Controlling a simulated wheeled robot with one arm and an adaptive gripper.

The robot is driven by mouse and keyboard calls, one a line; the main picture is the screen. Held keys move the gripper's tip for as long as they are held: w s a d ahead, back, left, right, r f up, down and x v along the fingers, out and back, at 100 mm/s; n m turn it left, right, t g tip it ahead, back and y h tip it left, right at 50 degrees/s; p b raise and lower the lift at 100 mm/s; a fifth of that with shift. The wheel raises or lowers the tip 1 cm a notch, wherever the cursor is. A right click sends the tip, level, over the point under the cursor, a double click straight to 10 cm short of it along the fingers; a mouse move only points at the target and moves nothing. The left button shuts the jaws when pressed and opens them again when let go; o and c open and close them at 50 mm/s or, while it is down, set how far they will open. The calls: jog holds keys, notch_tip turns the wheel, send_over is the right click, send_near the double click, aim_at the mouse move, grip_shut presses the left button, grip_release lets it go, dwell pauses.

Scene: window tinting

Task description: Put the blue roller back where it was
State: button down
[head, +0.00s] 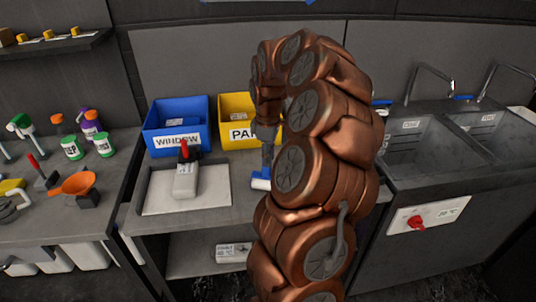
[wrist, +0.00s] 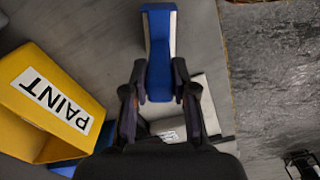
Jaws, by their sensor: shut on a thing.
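My gripper (wrist: 160,86) is shut on the blue roller (wrist: 160,48) in the wrist view, with one finger on each side of its near end. The far part of the roller sticks out past the fingertips, with pale strips along its sides. In the head view the roller (head: 261,181) shows as a small blue and white piece above the grey bench, in front of the yellow PAINT bin (head: 236,111). My arm hides part of it there. I cannot tell if the roller touches the bench.
A blue WINDOW bin (head: 177,143) stands left of the PAINT bin. A white board (head: 215,203) bears a pale block with a red handle (head: 185,178). Sinks (head: 415,150) lie right.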

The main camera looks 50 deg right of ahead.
jog(key=shift+f, duration=0.45)
jog(key=c, duration=0.9)
grip_release()
notch_tip(320, 180, up, 11)
jog(key=b, duration=0.3)
jog(key=shift+r, duration=0.7)
jog(key=shift+a, duration=0.2)
